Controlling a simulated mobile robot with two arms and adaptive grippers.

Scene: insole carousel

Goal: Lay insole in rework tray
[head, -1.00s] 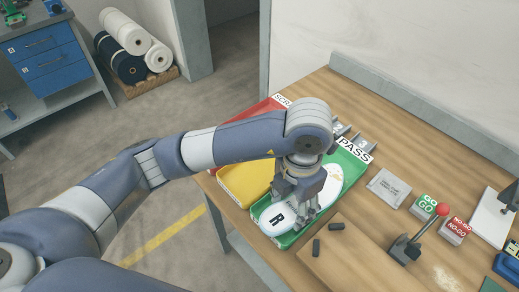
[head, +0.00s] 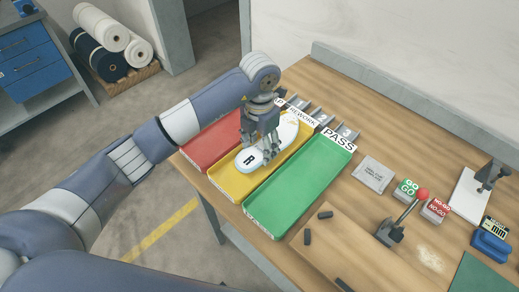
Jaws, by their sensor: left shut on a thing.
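The white insole (head: 284,133), marked with a black R, is over the yellow rework tray (head: 231,192), lengthwise along it. I cannot tell whether it touches the tray floor. My left gripper (head: 262,148) points down and is shut on the insole near its middle, hiding part of it. The yellow tray carries a REWORK label (head: 302,116) at its far end. My right gripper is not in view.
A red tray (head: 204,148) lies to the left of the yellow one, partly behind my arm. An empty green PASS tray (head: 297,190) lies to the right. Go and no-go blocks (head: 408,187) and a red-knobbed lever (head: 421,194) stand farther right on the bench.

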